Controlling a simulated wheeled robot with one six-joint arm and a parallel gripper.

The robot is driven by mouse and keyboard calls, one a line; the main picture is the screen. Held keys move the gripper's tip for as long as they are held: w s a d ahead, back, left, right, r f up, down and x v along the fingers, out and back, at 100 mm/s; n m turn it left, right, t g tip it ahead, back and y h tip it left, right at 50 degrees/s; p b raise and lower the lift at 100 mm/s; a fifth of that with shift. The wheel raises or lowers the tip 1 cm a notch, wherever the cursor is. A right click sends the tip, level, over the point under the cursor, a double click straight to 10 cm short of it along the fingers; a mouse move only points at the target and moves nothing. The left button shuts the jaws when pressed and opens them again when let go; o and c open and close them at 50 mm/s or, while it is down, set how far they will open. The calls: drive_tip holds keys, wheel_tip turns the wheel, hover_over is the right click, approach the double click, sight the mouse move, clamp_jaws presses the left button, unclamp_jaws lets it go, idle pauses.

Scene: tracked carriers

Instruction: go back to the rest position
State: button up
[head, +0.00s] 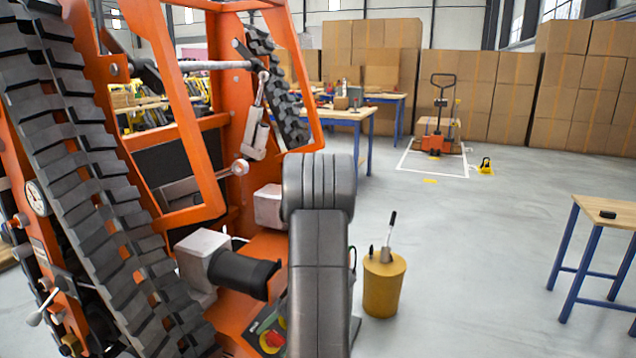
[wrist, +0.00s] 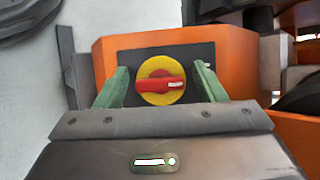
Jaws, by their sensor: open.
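In the wrist view my gripper (wrist: 162,86) is open, with one green finger on each side of a red rotary switch (wrist: 162,85). The switch has a yellow round plate on a dark panel (wrist: 205,52) set in an orange housing (wrist: 240,55). Its red handle lies about level in that view. A gap shows between each finger and the switch; depth contact cannot be told. In the head view the switch (head: 272,341) shows low on the orange tracked carrier (head: 200,140).
The carrier's tracks (head: 90,170) and orange frame stand close on the left. A wooden table (head: 612,212) is at the right edge. Open grey floor lies between, with a pallet truck (head: 437,125) further back.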

drive_tip(key=m, duration=0.1)
drive_tip(key=m+y, duration=0.1)
drive_tip(key=m, duration=0.1)
drive_tip(key=shift+d+r+t+y, duration=0.1)
drive_tip(key=shift+d+t+y, duration=0.2)
drive_tip(key=shift+t, duration=0.1)
drive_tip(key=m+t+y+p, duration=0.1)
drive_tip(key=m, duration=0.2)
drive_tip(key=m+t+y, duration=0.1)
drive_tip(key=m, duration=0.3)
drive_tip(key=shift+a+p, duration=0.1)
drive_tip(key=shift+p, duration=0.25)
drive_tip(key=m+t+p, duration=0.1)
drive_tip(key=m, duration=0.2)
drive_tip(key=m+t, duration=0.2)
drive_tip(key=m, duration=0.1)
drive_tip(key=shift+r+p, duration=0.1)
drive_tip(key=shift+p, duration=0.3)
drive_tip(key=m+t+p, duration=0.1)
drive_tip(key=m+t, duration=0.1)
drive_tip(key=m, duration=0.1)
drive_tip(key=shift+m, duration=0.4)
drive_tip(key=shift+s, duration=0.1)
